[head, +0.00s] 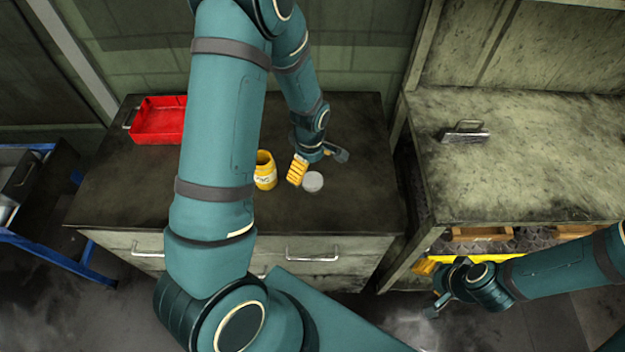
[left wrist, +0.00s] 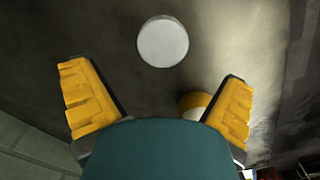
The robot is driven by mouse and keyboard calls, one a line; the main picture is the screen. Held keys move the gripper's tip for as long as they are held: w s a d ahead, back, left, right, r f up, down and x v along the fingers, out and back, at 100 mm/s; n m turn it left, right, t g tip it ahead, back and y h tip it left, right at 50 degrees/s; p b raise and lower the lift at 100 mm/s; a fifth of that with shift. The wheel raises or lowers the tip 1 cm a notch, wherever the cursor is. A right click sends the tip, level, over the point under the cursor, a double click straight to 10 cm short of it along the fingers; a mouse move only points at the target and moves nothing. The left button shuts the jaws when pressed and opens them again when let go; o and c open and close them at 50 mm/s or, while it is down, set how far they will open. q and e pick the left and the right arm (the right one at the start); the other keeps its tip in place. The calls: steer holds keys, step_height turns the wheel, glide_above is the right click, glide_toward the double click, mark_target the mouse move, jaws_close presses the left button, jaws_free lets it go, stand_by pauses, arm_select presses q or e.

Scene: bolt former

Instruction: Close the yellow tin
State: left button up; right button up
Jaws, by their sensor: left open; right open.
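The yellow tin (head: 265,178) stands upright on the dark worktop, its top open, just right of my left arm link. It also shows in the left wrist view (left wrist: 193,101), partly hidden behind one finger. A round grey lid (head: 313,182) lies flat on the worktop to the right of the tin, apart from it; in the left wrist view the lid (left wrist: 163,42) is beyond the fingertips. My left gripper (head: 318,165) is open and empty, close to the lid. My right gripper (head: 431,289) is open and empty, low at the right in front of the shelving.
A red tray (head: 160,121) sits at the back left of the worktop. A metal object with a handle (head: 464,132) lies on the right-hand bench. Drawers with handles (head: 312,254) are below the worktop. The worktop right of the lid is clear.

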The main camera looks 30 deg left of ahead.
mark_target(311, 179)
arm_select(q)
steer(key=shift+s+d+f, duration=0.15)
steer(key=shift+f, duration=2.45)
steer(key=c, duration=0.8)
